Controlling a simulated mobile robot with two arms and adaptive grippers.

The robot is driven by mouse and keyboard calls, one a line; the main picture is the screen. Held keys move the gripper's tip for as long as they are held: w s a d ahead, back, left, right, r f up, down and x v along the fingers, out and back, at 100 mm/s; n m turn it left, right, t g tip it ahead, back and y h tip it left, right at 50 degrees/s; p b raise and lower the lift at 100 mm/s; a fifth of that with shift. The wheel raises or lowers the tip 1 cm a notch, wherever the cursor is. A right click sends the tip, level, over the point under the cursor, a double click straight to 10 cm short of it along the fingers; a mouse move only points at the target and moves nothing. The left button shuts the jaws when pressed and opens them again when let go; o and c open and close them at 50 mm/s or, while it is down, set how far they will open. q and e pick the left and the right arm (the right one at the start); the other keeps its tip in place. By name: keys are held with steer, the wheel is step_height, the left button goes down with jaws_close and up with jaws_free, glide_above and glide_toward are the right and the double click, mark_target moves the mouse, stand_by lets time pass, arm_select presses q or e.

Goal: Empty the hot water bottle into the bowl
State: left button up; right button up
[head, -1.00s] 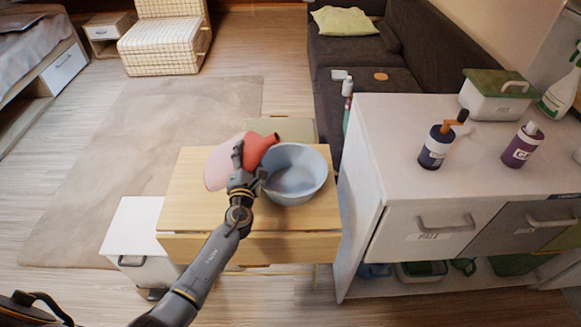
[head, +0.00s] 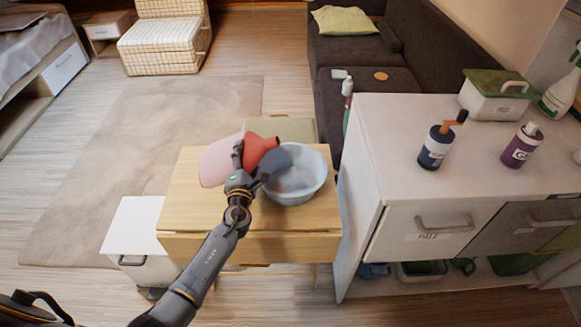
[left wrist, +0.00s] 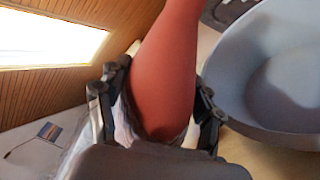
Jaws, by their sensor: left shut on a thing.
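The hot water bottle has a pink body (head: 218,161) and a red neck (head: 262,147). It lies tilted above the wooden table, neck toward the right, mouth by the bowl's far-left rim in the head view. My left gripper (head: 242,160) is shut on it; in the left wrist view the red neck (left wrist: 165,75) stands between the fingers. The pale blue bowl (head: 310,186) sits on the table just right of the gripper, with a dark patch inside its left part. It also shows at the right of the left wrist view (left wrist: 235,90). My right gripper is not in view.
The wooden table (head: 190,205) is bare left of the bowl. A white cabinet (head: 400,190) with bottles on top stands close on the right. A small white drawer unit (head: 130,225) stands at the table's left, and a dark sofa (head: 400,60) behind.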

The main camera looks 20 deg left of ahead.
arm_select(q)
steer(key=shift+a+f+m, duration=0.1)
steer(key=shift+a+m, duration=0.05)
steer(key=shift+m, duration=0.55)
steer(key=shift+r+m+p, duration=0.2)
steer(key=shift+m+p, duration=0.1)
steer(key=shift+p, duration=0.2)
steer(key=shift+w+d+r+m+p, duration=0.15)
steer(key=shift+d+r+m+p, duration=0.4)
steer(key=shift+p, duration=0.45)
steer(key=shift+d+f+m+p, duration=0.1)
steer(key=shift+d+m+p, duration=0.05)
steer(key=shift+m+p, duration=0.7)
steer(key=shift+d+f+m+p, duration=0.1)
steer(key=shift+m+p, duration=0.55)
steer(key=shift+m, duration=0.35)
stand_by(4.0)
